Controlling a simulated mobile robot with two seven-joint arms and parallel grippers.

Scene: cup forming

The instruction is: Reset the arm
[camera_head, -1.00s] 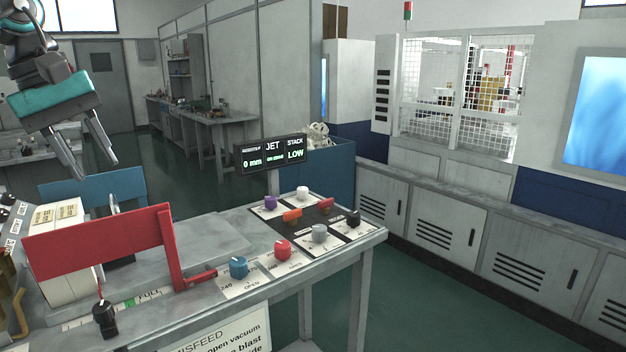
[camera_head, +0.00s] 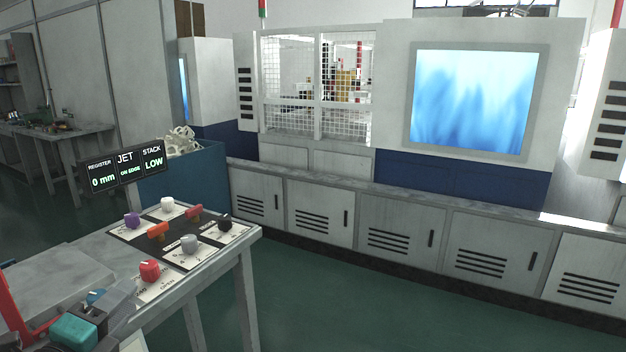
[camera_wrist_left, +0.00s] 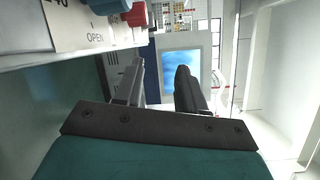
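My left gripper (camera_head: 112,308) is at the lower left of the head view, low by the front edge of the control table (camera_head: 50,262). Its teal body shows, and it partly covers the blue knob (camera_head: 95,296). In the left wrist view its two fingers (camera_wrist_left: 158,88) are apart with nothing between them. The blue knob (camera_wrist_left: 106,5) and the red knob (camera_wrist_left: 135,14) show at the top of that view, clear of the fingers. The red knob (camera_head: 150,270) stands on the table in the head view. My right gripper is not in view.
The display (camera_head: 124,170) reads 0 mm, ON EDGE and LOW. Several more knobs stand on the panel, among them purple (camera_head: 132,220) and black (camera_head: 225,221). A blue bin (camera_head: 190,170) is behind. Grey cabinets (camera_head: 400,228) line the wall; the green floor before them is clear.

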